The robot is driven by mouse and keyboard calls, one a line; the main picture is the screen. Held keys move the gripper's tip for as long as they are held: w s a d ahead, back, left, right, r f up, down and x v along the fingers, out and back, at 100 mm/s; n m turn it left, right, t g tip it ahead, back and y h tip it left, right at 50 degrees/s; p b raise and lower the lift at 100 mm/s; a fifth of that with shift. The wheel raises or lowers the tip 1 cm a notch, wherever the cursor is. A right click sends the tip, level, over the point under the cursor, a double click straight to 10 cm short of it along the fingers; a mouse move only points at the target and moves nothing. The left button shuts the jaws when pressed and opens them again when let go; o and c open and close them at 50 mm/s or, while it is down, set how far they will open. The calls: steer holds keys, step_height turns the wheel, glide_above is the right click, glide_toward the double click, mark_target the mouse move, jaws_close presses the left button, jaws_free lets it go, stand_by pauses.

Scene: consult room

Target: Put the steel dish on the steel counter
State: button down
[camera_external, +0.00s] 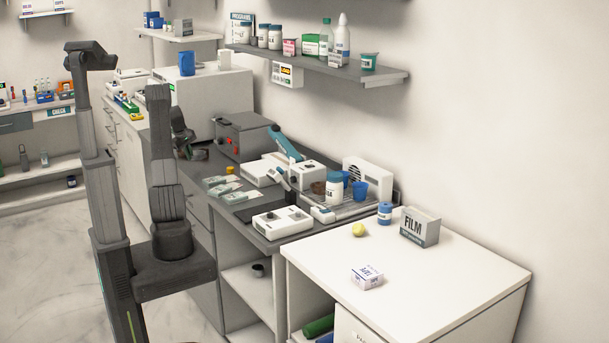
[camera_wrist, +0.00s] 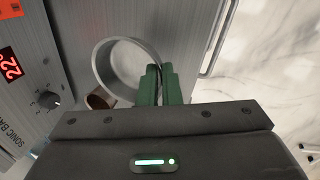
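The steel dish (camera_wrist: 103,66) is a round, open, empty-looking dish in the wrist view. My gripper (camera_wrist: 157,72) has its green fingers close together at the dish's right rim, with the rim apparently pinched between them. The grey steel counter (camera_wrist: 62,22) lies below the dish. I cannot tell whether the dish touches it or hangs just above. In the external view my gripper (camera_external: 184,150) is low over the far part of the grey counter (camera_external: 198,170), left of a grey box. The dish cannot be made out clearly there.
A brown cylinder (camera_wrist: 99,98) sits close beside the dish, partly hidden. The sonic bath (camera_external: 243,137) with a red display (camera_wrist: 10,65) stands left of the dish in the wrist view. A handle rail (camera_wrist: 218,40) runs along the counter's front. Packets (camera_external: 225,188) lie nearer on the counter.

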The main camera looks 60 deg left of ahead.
mark_target(193, 170)
steer(key=shift+f+p, duration=0.4)
steer(key=shift+f, duration=2)
steer(key=c, duration=1.6)
jaws_free()
steer(key=b+v, duration=0.2)
steer(key=v, duration=1)
steer(key=shift+r, duration=0.1)
